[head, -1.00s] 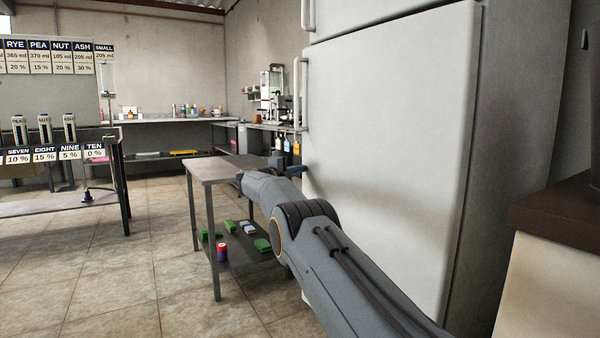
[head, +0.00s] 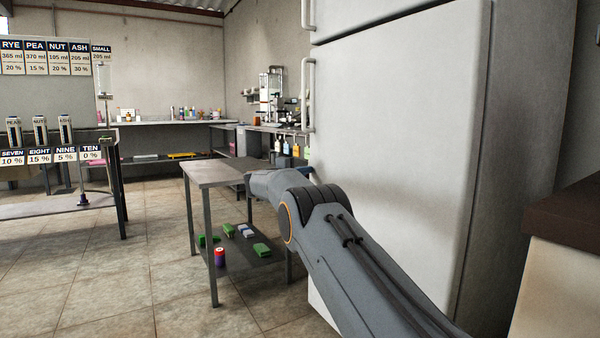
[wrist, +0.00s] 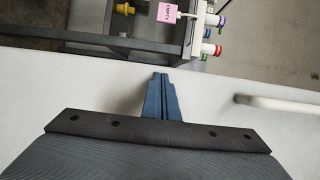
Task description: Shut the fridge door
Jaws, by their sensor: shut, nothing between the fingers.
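The fridge (head: 400,130) is tall and white and fills the middle right of the head view. Its lower door faces me, with a white bar handle (head: 307,95) high on its left edge. A dark seam runs down the door's right side; I cannot tell whether the door is fully closed. My gripper (head: 306,173) is by the door's left edge, below the handle, largely hidden by my arm. In the wrist view its blue fingers (wrist: 159,80) are together and empty, over the white door surface (wrist: 70,100). The handle (wrist: 280,105) is right of them. Contact is unclear.
A brown-topped counter (head: 570,215) is close at right. Floor at lower left is clear. Bottles stand on the back bench.

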